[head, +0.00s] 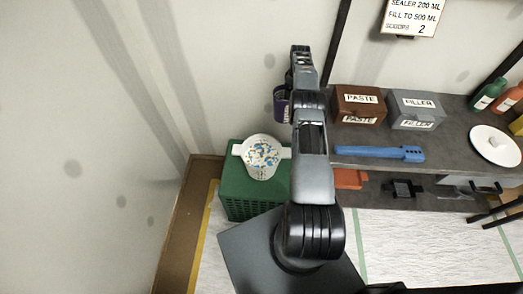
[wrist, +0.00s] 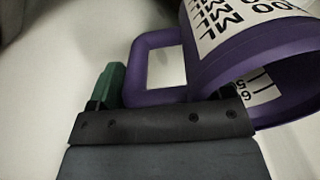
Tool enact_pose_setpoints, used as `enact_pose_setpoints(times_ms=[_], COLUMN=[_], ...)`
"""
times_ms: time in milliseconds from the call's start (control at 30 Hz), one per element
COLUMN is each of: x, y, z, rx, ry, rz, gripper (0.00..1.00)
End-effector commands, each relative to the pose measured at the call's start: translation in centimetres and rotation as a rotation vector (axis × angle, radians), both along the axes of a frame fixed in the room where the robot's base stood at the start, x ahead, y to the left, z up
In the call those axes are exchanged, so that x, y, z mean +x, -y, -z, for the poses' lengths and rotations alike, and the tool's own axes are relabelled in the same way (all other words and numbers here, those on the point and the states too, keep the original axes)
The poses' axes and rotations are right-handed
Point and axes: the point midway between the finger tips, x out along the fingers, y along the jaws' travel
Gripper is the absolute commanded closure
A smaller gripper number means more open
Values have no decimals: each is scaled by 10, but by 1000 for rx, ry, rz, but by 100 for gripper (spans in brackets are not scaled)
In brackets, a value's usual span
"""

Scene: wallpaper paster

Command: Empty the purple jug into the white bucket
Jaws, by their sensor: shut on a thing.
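The purple jug (head: 281,104) is held up near the wall in the head view, partly hidden behind my arm. In the wrist view the jug (wrist: 222,50) fills the upper right, with a white printed scale on its side and its open rim facing lower right. My gripper (wrist: 150,108) is shut on the jug's handle. I cannot see what is inside the jug. The white bucket (head: 262,150), with colourful speckles showing in it, stands below and left of the jug in the head view. My arm covers part of its right side.
The bucket stands on a green crate (head: 254,205) beside the wall. To the right a grey shelf holds a brown paste box (head: 358,105), a grey filler box (head: 416,108), a blue tool (head: 380,153), a white plate (head: 494,146) and bottles. A sign (head: 412,17) hangs above.

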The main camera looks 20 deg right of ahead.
Motion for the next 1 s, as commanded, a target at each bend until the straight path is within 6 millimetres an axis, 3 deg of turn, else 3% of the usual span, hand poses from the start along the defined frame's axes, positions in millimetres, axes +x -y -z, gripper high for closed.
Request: enact_pose_setpoints(times_ms=[467, 1000], x=[-1, 0], y=[2, 2], z=[44, 159], rx=[0, 0], ry=[1, 1], rz=[3, 3], gripper=[72, 72])
